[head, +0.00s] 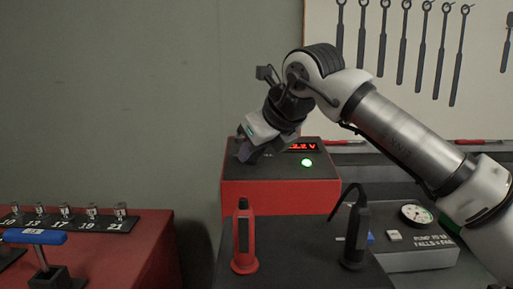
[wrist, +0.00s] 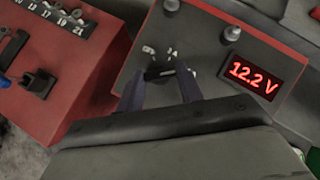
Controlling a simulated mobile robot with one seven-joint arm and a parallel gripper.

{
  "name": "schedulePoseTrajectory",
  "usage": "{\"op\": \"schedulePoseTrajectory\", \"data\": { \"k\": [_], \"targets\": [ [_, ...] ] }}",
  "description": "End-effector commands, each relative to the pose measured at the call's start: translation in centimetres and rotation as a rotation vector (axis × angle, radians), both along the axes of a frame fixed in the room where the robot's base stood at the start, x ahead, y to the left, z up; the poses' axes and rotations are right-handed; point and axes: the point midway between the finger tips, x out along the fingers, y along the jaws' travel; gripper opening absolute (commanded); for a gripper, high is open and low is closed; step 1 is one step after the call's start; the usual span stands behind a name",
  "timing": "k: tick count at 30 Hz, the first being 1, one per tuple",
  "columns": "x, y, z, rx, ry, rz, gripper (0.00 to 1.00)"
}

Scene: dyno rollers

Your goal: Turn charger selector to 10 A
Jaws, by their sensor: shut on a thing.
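The charger (head: 265,195) is a red box with a dark sloped top. Its red display (wrist: 252,76) reads 12.2 V in the wrist view. The selector (wrist: 160,72) is a dark knob on the charger's top, with small white marks around it too blurred to read. My gripper (wrist: 160,88) is down at the top and shut on the selector, one finger on each side. In the head view, my gripper (head: 246,152) hides the selector, at the left part of the top. Which mark the selector points to cannot be told.
A green lit button (head: 307,162) sits below the display. A red clamp (head: 244,238) and a black clamp (head: 355,236) stand in front of the charger. A gauge box (head: 418,257) lies at right. A red bench (head: 145,245) with numbered sockets stands at left.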

Motion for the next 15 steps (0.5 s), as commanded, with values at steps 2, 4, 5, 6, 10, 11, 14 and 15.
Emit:
{"op": "schedulePoseTrajectory", "data": {
  "k": [2, 4, 5, 6, 10, 11, 14, 15],
  "targets": [
    [-0.01, -0.04, -0.02, 0.001, 0.001, -0.002, 0.44],
    [-0.01, -0.04, -0.02, 0.0, 0.001, -0.001, 0.53],
    [0.0, -0.03, -0.02, 0.0, 0.001, -0.001, 0.57],
    [0.0, -0.03, -0.02, 0.0, 0.001, -0.001, 0.58],
    [0.0, -0.01, -0.02, 0.001, 0.001, 0.0, 0.58],
    [0.0, -0.01, -0.02, 0.001, 0.001, 0.0, 0.58],
    [-0.06, -0.05, 0.09, 0.0, 0.001, 0.001, 0.58],
    [-0.16, -0.13, 0.26, 0.001, 0.0, -0.001, 0.58]
  ]
}}
